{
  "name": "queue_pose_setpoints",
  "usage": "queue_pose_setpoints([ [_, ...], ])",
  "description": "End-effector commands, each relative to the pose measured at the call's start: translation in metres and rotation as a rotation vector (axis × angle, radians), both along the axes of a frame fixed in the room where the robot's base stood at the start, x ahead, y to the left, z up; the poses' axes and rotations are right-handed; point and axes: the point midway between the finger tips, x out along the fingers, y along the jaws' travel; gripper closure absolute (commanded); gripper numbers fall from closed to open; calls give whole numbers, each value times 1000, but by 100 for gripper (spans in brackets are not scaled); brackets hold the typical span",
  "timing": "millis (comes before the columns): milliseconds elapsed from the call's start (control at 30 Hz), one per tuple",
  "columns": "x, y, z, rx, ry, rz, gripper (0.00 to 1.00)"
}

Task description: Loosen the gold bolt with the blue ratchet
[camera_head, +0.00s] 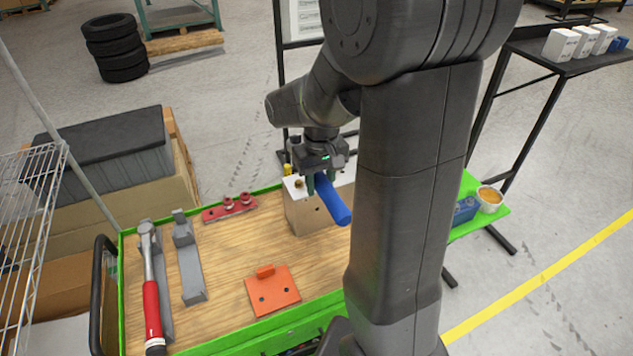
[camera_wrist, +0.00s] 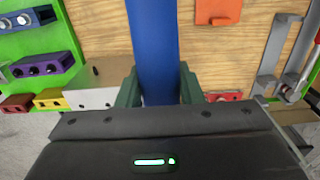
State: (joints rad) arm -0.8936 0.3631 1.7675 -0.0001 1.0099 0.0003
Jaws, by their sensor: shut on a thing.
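My gripper (camera_head: 319,185) is shut on the blue ratchet (camera_head: 333,202), whose blue handle slopes down to the right in the head view. In the wrist view the handle (camera_wrist: 153,45) runs up between the two green fingers (camera_wrist: 160,92). The ratchet's head is hidden behind my gripper in both views. The ratchet is at the top of a tan fixture block (camera_head: 309,215) with a pale top plate. A small brownish-gold spot, perhaps the gold bolt (camera_head: 299,184), shows on that plate just left of the fingers. I cannot tell whether the ratchet touches it.
A red-handled tool (camera_head: 152,305) and a grey holder (camera_head: 191,270) lie at the wooden tabletop's left. An orange plate (camera_head: 273,291) lies in front, and a red rack (camera_head: 230,208) stands behind. A blue block (camera_head: 465,210) and a bowl (camera_head: 489,198) are at the right.

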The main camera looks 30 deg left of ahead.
Motion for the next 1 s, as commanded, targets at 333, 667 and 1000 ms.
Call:
queue_pose_setpoints([
  [333, 0, -1, -4, 2, -1, 4, 100],
  [667, 0, -1, -26, 1, -1, 3, 100],
  [1000, 0, -1, -51, 1, -1, 3, 100],
])
